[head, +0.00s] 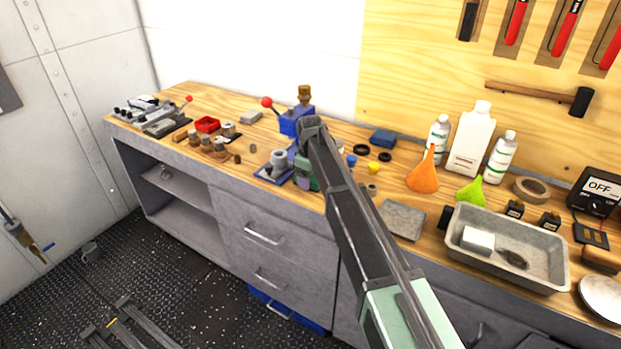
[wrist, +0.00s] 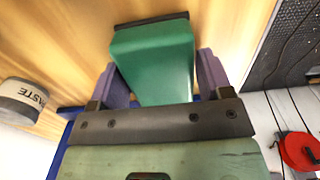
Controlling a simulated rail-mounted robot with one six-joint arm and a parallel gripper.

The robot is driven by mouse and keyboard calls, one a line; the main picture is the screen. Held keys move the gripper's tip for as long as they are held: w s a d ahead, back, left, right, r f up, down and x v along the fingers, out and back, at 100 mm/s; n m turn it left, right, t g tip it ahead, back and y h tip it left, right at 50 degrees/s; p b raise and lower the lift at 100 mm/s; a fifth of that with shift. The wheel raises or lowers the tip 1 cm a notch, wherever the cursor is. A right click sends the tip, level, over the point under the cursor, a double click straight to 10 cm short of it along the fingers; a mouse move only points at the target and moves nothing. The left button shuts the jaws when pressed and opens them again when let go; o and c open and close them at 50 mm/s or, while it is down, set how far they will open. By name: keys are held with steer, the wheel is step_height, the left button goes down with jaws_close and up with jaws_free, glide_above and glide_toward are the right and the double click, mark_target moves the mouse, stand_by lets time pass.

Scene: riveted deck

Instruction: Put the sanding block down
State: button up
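The sanding block (wrist: 155,62) is a green block with a dark strip along its far edge in the wrist view. It sits between the two purple fingers of my gripper (wrist: 162,78), which press against its sides. The wooden bench top (wrist: 75,40) lies behind it; I cannot tell whether the block touches it. In the head view my gripper (head: 305,178) is low over the front of the bench, beside a blue-based fixture with a grey cylinder (head: 279,158). There the block is mostly hidden by my arm.
A can marked PASTE (wrist: 22,100) stands left in the wrist view. In the head view, a blue device with a red knob (head: 290,122) stands behind my gripper, and a grey slab (head: 402,219) and grey tray (head: 510,275) lie to the right. Small parts crowd the bench.

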steer(key=shift+o, duration=1.3)
step_height(320, 180, up, 13)
steer(key=p, duration=1.2)
steer(key=shift+f, duration=0.2)
steer(key=shift+f, duration=0.1)
